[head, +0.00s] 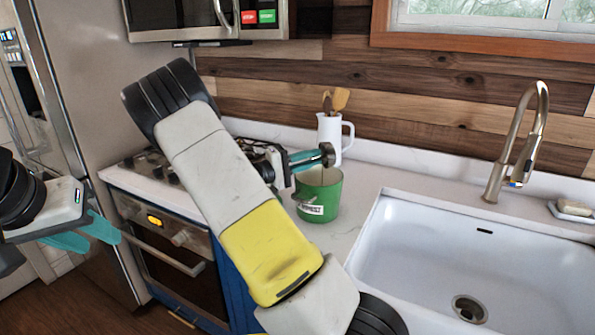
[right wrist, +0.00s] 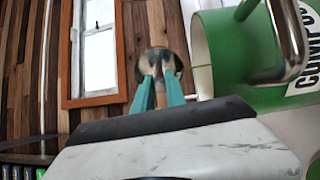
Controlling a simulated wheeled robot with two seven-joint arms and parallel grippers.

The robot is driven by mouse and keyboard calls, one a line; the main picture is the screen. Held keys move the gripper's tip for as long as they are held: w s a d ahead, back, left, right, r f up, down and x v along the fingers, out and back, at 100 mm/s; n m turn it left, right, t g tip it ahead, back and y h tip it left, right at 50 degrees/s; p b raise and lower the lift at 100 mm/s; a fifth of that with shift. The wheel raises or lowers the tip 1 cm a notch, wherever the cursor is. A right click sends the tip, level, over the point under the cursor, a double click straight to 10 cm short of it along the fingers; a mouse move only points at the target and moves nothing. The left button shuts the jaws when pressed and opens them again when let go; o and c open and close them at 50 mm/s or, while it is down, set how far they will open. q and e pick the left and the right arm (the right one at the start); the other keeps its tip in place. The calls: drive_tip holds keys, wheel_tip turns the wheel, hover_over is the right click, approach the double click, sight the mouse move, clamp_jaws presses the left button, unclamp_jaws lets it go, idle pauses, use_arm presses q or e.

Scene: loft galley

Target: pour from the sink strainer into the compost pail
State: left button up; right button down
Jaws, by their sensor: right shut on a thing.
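The green compost pail (head: 322,205), with a white label, stands on the counter left of the sink; its green wall and lettering also show in the right wrist view (right wrist: 235,50). My right gripper (head: 312,158) is shut on the small metal sink strainer (head: 327,154). It holds the strainer just above the pail's rim, turned roughly on edge. In the right wrist view the strainer (right wrist: 160,60) sits at the teal fingertips, beside the pail's mouth. I cannot see what the strainer holds. My left gripper (head: 92,236) is empty at the far left, its teal fingers apart.
A white pitcher (head: 330,128) with wooden utensils stands just behind the pail. The white sink (head: 430,245) with its faucet (head: 520,140) lies to the right. A stove (head: 165,235) stands to the left, below a microwave (head: 185,18). The counter between pail and sink is clear.

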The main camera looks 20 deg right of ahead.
drive_tip(key=shift+a+r+h+b, duration=0.2)
drive_tip(key=shift+r+h+b, duration=0.1)
drive_tip(key=shift+r+h, duration=0.4)
drive_tip(key=shift+a+r+h+b, duration=0.15)
drive_tip(key=shift+r+h+b, duration=0.1)
drive_tip(key=shift+r+h, duration=0.4)
idle(0.6)
drive_tip(key=f+y, duration=0.1)
drive_tip(key=d+f+y, duration=0.1)
drive_tip(key=y, duration=0.1)
drive_tip(key=shift+f, duration=0.3)
drive_tip(key=shift+d+r+y, duration=0.15)
drive_tip(key=shift+r+y, duration=0.15)
drive_tip(key=shift+y, duration=0.15)
drive_tip(key=shift+d+y, duration=0.1)
drive_tip(key=shift+y, duration=0.5)
drive_tip(key=shift+r, duration=0.1)
